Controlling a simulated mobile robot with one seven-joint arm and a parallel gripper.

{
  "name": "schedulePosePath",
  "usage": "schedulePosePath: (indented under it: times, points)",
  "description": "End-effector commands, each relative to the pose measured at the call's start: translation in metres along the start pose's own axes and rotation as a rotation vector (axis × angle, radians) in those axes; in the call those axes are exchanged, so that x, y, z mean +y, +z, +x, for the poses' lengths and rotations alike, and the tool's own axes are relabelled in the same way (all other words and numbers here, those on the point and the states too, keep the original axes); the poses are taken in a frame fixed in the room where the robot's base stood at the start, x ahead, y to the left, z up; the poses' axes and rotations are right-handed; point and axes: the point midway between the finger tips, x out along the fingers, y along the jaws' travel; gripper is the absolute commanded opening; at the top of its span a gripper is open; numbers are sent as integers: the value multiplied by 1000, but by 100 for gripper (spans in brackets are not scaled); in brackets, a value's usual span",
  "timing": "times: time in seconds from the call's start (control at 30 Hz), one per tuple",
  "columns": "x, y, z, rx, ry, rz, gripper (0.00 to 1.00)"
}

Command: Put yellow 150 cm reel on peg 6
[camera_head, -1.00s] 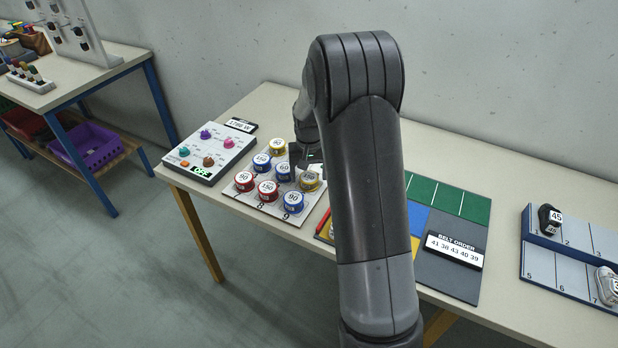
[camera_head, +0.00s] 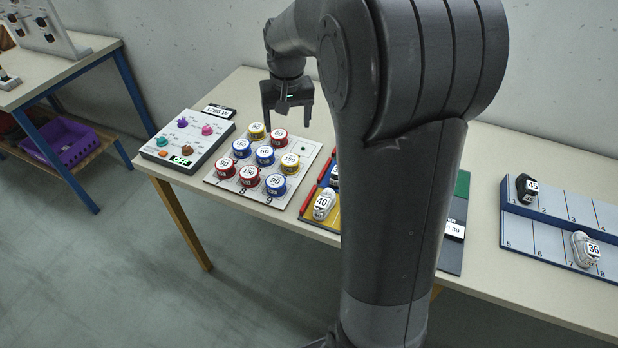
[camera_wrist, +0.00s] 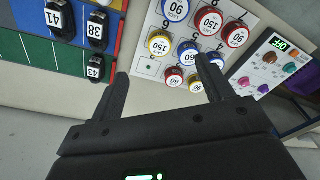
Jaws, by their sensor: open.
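The yellow reel marked 150 (camera_head: 290,163) sits on the white pegboard (camera_head: 210,179), at the right end of the middle row, behind the blue 90 reel. That place fits peg 6, though its number is hard to read. In the wrist view the same yellow reel (camera_wrist: 158,43) lies flat beside a bare spot with a dark centre. My gripper (camera_head: 288,127) is open and empty, raised above the back of the board and apart from the reels. Its two fingers (camera_wrist: 162,66) show spread in the wrist view, with nothing between them.
Several red, blue and yellow reels fill the other places; the back right one (camera_head: 303,148) is bare. A control panel (camera_head: 187,140) stands left of the board. Right of it are a coloured mat with shoes (camera_head: 323,204) and a blue numbered rack (camera_head: 540,245).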

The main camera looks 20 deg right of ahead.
Motion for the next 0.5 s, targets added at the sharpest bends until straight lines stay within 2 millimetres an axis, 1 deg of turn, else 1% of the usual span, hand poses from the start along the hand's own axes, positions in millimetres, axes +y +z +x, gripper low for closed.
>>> schedulePosePath:
  times: [0.03, 0.2, 0.3, 0.5]
  points:
    - [-2, 14, -15, 25, -4, -9, 73]
    - [-5, 61, -50, 96, -13, -36, 73]
    - [-6, 90, -66, 138, -18, -53, 73]
    - [-8, 148, -86, 220, -25, -89, 73]
